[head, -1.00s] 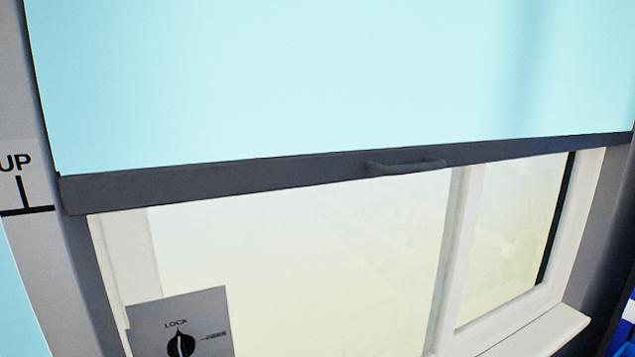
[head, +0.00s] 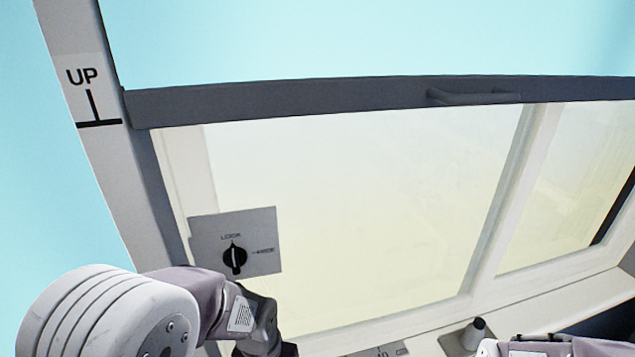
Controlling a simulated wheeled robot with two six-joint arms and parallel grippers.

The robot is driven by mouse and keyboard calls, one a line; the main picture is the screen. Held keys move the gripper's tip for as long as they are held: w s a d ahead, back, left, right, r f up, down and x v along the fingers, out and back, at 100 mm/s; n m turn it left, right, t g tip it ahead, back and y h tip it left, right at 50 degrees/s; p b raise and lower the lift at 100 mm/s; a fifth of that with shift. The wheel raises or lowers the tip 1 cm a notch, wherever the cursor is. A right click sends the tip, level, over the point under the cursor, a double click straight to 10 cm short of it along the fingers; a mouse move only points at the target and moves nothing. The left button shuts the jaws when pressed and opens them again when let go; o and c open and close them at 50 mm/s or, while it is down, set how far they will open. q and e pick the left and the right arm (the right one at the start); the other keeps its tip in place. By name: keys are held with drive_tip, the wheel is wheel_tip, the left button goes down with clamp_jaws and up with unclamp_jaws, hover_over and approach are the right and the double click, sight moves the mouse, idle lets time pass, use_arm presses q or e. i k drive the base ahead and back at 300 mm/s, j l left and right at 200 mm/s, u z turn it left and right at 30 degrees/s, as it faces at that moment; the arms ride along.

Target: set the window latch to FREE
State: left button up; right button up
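The window latch is a black rotary knob (head: 234,257) on a grey plate (head: 262,235) at the lower left of the window in the head view. Its grip stands roughly upright, in line with the LOCK label above it. A smaller label sits to its right, hard to read. My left arm comes in at the lower left. Its dark wrist end (head: 257,318) is below the plate, apart from the knob; the fingers are not clearly seen. My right arm shows only as a small part at the bottom right edge, with its gripper out of frame.
A dark blind bar (head: 300,99) with a handle (head: 475,97) crosses above the window. An UP label (head: 82,76) is on the left frame post. The pane right of the latch is clear.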

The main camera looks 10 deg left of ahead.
sight(234, 257)
drive_tip(key=u, duration=1.2)
drive_tip(key=z, duration=1.25)
drive_tip(key=u, duration=1.25)
drive_tip(key=k+l+u, duration=0.1)
drive_tip(key=l+u, duration=0.25)
